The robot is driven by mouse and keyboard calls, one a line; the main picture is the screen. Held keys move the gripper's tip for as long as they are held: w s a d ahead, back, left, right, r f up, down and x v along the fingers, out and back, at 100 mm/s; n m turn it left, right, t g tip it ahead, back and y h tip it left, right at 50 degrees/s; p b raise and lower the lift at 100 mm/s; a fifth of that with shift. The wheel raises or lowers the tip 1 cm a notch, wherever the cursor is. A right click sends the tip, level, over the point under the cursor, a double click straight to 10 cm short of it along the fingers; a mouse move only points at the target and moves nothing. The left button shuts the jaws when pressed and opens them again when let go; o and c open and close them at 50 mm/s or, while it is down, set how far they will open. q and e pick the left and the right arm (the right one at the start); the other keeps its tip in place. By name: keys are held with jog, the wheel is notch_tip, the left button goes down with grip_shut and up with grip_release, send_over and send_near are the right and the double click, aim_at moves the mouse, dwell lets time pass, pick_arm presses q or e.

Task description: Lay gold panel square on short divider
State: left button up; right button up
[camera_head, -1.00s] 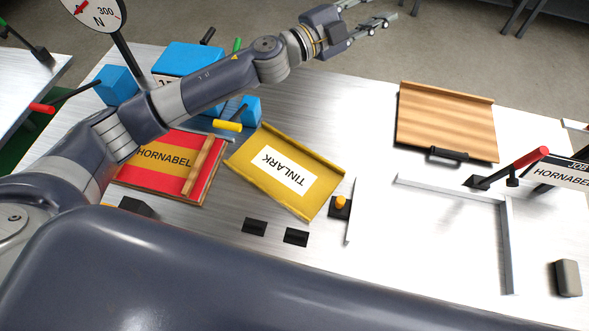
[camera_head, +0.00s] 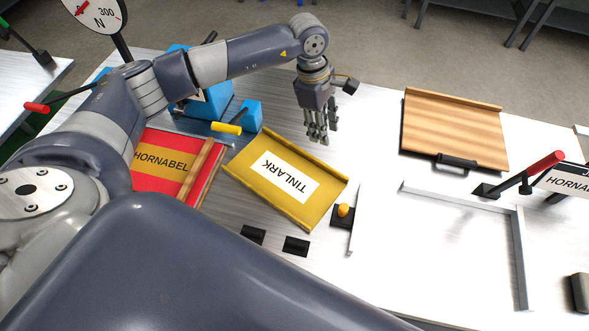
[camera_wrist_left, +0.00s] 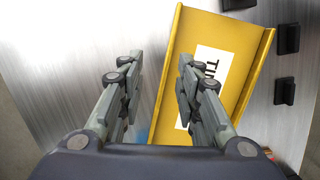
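The gold panel (camera_head: 247,175) lies on the metal table, turned at an angle, with raised long edges and a white TINLARK label; it also shows in the left wrist view (camera_wrist_left: 238,40). A short thin metal strip (camera_head: 355,222) stands just right of it, beside a black block with an orange knob (camera_head: 343,210). I cannot tell if this strip is the short divider. My left gripper (camera_head: 321,139) points down above the table, beyond the panel's far edge. Its fingers (camera_wrist_left: 160,65) are apart and empty, with the right finger overlapping the panel's edge in the wrist view. My right gripper is out of sight.
A red HORNABEL panel (camera_head: 150,181) lies left, near blue blocks (camera_head: 250,114). A wooden board (camera_head: 455,128) with a black handle lies back right. An L-shaped metal fence (camera_head: 519,260) and a red-handled clamp (camera_head: 540,167) stand at right. Two black blocks (camera_head: 296,246) sit in front.

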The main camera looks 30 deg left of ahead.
pick_arm(q)
jog(key=a+m+y, duration=0.1)
jog(key=a+y, duration=0.1)
jog(key=a, duration=0.2)
jog(key=p, duration=0.1)
send_over(303, 151)
jog(key=shift+m, duration=0.3)
jog(key=f, duration=0.6)
jog(key=shift+w+d, duration=0.15)
jog(key=shift+w, duration=0.1)
jog(key=f+p, duration=0.2)
jog(key=f, duration=0.1)
jog(key=f+p, duration=0.1)
jog(key=shift+s+f, duration=0.3)
jog(key=shift+f, duration=0.05)
jog(key=shift+w+f, duration=0.1)
jog(key=shift+f, duration=0.15)
grip_shut()
